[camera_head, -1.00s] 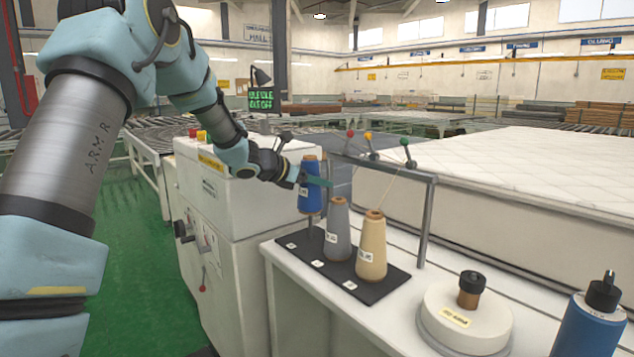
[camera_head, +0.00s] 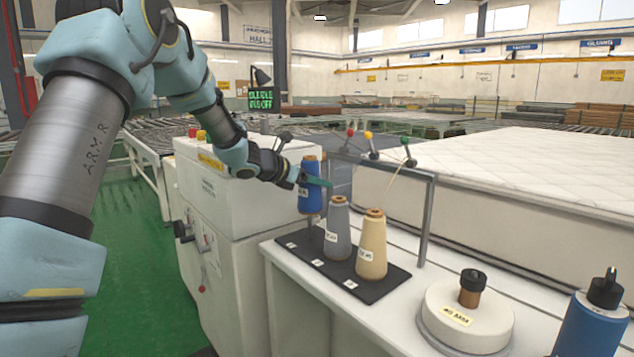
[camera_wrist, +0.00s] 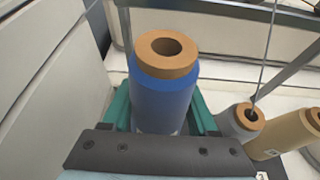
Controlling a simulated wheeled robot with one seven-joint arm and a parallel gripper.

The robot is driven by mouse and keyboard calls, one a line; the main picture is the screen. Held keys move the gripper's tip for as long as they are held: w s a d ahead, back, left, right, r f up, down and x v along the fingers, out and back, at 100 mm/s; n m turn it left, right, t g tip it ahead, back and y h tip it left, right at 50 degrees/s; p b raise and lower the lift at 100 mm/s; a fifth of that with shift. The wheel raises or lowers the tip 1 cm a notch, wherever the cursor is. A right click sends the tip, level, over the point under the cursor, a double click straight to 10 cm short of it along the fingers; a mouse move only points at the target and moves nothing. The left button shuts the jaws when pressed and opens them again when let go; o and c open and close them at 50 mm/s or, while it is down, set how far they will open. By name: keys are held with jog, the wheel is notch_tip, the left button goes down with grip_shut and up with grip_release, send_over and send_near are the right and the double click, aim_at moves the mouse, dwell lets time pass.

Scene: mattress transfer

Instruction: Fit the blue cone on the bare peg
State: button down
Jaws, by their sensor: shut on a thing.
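The blue cone (camera_head: 309,188) is upright in the head view, above the left end of the black base plate (camera_head: 290,245). My gripper (camera_head: 316,181) is shut on it. In the wrist view the blue cone (camera_wrist: 162,95), with its brown top ring, sits between my gripper's green fingers (camera_wrist: 160,112). A thin post shows below the cone at the plate's left position; the cone's lower end appears above the plate. Whether the peg's tip is inside the cone is hidden. A grey cone (camera_head: 337,230) and a beige cone (camera_head: 371,246) stand on the other two positions.
A metal frame (camera_head: 429,220) with red, yellow and green knobs stands behind the cones, with a thread running to the beige cone. A white round container (camera_head: 465,325) and a blue bottle (camera_head: 590,328) stand at right. A white machine cabinet (camera_head: 230,235) is at left.

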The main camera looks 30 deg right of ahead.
aim_at(301, 206)
jog(key=shift+f+b, duration=3.9)
jog(key=shift+f, duration=0.25)
jog(key=shift+c, duration=0.4)
grip_release()
jog(key=b+v, duration=0.1)
jog(key=v, duration=1)
jog(key=s+a+f+m+y+p, duration=0.2)
jog(key=s+a+m, duration=0.4)
jog(key=a, duration=0.6)
jog(key=s+a+f+m+y+p, duration=0.1)
jog(key=s+a+m+y+p, duration=0.4)
jog(key=a+m, duration=0.3)
jog(key=s+a+f+m+g+y+p, duration=0.1)
jog(key=s+a+m+y, duration=0.5)
jog(key=a, duration=1.1)
jog(key=shift+s+f+m+p, duration=0.5)
jog(key=shift+f+m+p, duration=0.25)
jog(key=shift+p, duration=0.45)
